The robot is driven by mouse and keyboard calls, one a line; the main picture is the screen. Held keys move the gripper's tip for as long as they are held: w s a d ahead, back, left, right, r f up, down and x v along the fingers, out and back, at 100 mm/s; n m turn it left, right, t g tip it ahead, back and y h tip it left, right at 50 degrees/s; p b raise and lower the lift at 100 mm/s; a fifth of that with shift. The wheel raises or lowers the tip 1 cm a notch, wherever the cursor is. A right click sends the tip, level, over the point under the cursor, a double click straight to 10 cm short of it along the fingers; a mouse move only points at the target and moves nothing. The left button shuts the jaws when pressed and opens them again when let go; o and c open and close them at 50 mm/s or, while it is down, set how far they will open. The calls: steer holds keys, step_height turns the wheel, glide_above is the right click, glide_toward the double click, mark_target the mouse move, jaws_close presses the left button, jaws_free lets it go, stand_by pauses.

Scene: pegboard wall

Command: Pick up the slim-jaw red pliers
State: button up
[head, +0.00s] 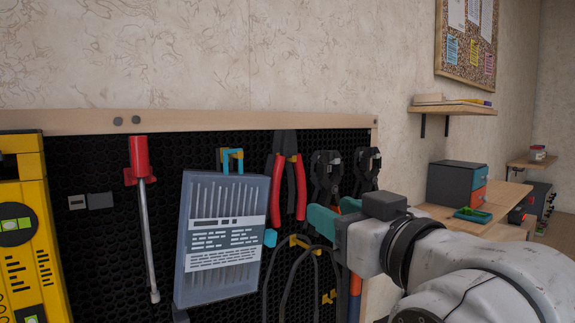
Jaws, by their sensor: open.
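The red-handled pliers (299,187) hang on the black pegboard in the head view, dark slim jaws up and red handles down. My gripper (329,213) is at the right of them, a little lower, with its teal fingers pointing left towards the board. The gripper is open and I see nothing between its fingers. There is a small gap in the picture between the fingers and the red handles. How far the fingers are from the board in depth is hard to tell.
Two black-headed tools (326,168) hang just right of the pliers, partly behind my gripper. A drill-bit case (222,235) hangs at the left, with a red-handled screwdriver (140,165) and yellow level (25,220) beyond. Black cables (290,275) hang below the pliers.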

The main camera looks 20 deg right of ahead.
mark_target(304, 194)
steer(key=w, duration=0.1)
steer(key=w+p, duration=0.1)
steer(key=w, duration=0.1)
steer(key=w+p, duration=0.1)
steer(key=shift+w+a+r, duration=0.1)
steer(key=shift+w+a, duration=0.15)
steer(key=w+p, duration=0.1)
steer(key=w, duration=0.3)
steer(key=shift+w+a+p, duration=0.1)
steer(key=shift+p, duration=0.25)
jaws_close()
